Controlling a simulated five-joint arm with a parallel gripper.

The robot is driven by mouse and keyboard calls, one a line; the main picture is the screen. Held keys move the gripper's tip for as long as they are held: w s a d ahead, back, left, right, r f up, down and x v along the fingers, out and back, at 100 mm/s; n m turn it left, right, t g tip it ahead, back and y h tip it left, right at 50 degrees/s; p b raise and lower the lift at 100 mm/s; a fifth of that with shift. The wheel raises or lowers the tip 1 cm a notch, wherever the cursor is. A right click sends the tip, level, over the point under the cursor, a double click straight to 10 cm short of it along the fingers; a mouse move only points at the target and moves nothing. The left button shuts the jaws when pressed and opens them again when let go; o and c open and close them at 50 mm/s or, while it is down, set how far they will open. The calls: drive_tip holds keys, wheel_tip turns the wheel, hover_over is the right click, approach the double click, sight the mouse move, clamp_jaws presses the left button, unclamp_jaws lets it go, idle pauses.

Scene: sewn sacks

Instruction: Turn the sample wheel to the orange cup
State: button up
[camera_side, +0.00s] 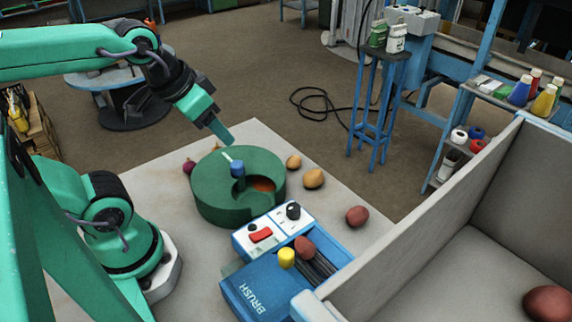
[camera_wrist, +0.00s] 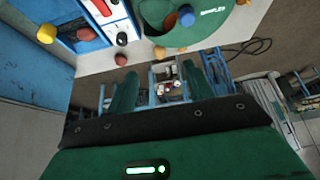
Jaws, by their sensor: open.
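The sample wheel (camera_side: 222,204) is a low green drum on the pale table, with a blue knob (camera_side: 237,168) in its top and a white pointer mark beside the knob. A cut-out in its top right shows an orange-brown surface (camera_side: 263,185); I cannot tell if that is the orange cup. In the wrist view the wheel (camera_wrist: 205,32) is at the top, with its blue knob (camera_wrist: 187,15) and a white label. My gripper (camera_side: 219,133) is open and empty, above and behind the wheel, apart from the knob. Its two green fingers (camera_wrist: 162,82) show in the wrist view.
A blue brush machine (camera_side: 262,288) with a black dial, red switch and yellow knob stands close in front of the wheel. Potatoes and onions (camera_side: 313,178) lie loose around it. A large grey bin (camera_side: 440,215) fills the right. The table behind the wheel is mostly clear.

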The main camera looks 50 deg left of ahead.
drive_tip(key=m+g, duration=0.2)
drive_tip(key=g, duration=0.3)
approach(237, 163)
drive_tip(key=shift+d+f, duration=0.2)
drive_tip(key=shift+d, duration=0.15)
drive_tip(key=shift+w+a+f+g, duration=0.2)
drive_tip(key=shift+a+f+g, duration=0.1)
drive_tip(key=shift+f, duration=0.2)
drive_tip(key=shift+f, duration=0.15)
drive_tip(key=shift+f, duration=3.8)
drive_tip(key=shift+c, duration=0.2)
clamp_jaws()
